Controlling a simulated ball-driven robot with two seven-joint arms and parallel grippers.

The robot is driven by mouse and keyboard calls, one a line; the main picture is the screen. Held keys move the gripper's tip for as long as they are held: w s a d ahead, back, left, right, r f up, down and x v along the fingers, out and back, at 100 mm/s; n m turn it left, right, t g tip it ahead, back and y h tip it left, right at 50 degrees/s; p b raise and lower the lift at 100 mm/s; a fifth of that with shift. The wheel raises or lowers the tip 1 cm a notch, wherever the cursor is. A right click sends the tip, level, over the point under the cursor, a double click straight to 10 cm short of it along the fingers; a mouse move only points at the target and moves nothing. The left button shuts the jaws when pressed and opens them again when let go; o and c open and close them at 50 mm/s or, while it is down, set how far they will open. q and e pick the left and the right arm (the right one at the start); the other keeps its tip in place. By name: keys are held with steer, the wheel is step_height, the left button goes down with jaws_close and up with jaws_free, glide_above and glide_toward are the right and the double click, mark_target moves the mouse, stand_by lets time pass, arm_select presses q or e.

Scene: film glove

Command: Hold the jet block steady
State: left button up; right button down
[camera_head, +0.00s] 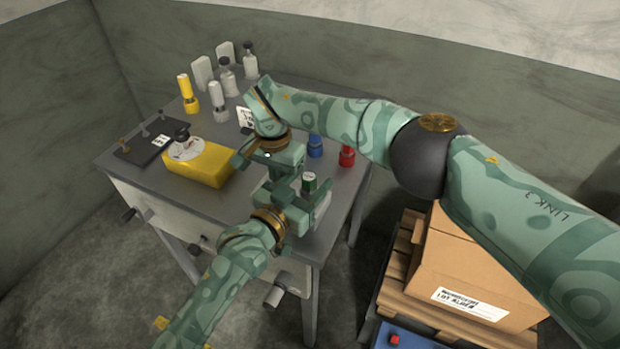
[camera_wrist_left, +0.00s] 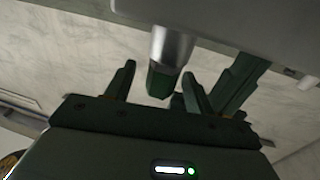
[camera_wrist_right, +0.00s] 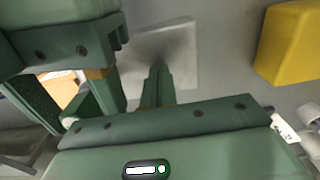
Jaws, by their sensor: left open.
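A pale block (camera_head: 322,206), seemingly the jet block, stands at the table's near right edge and is mostly hidden by my grippers. A dark green cap (camera_head: 310,181) shows above it. In the left wrist view a silver cylinder (camera_wrist_left: 172,46) with a dark green end (camera_wrist_left: 160,83) lies between the fingers of my left gripper (camera_wrist_left: 157,73), which is open; contact cannot be told. My left gripper is beside the block in the head view (camera_head: 299,194). My right gripper (camera_wrist_right: 158,68) has its fingers together over a pale square surface (camera_wrist_right: 184,45).
A yellow box (camera_head: 208,166) with a round dial stands left of my grippers. Blue (camera_head: 315,147) and red (camera_head: 347,156) knobs are behind right. Bottles and a yellow cylinder (camera_head: 187,92) stand at the back. A cardboard box (camera_head: 465,275) sits on a pallet beside the table. My two grippers are very close together.

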arm_select(q)
steer(key=shift+w+d, duration=0.3)
arm_select(e)
steer(key=shift+s+a+f, duration=0.1)
steer(key=shift+s+f, duration=0.15)
steer(key=shift+f, duration=0.05)
arm_select(q)
steer(key=c, duration=1.1)
steer(key=shift+o, duration=0.2)
steer(key=shift+r, duration=0.45)
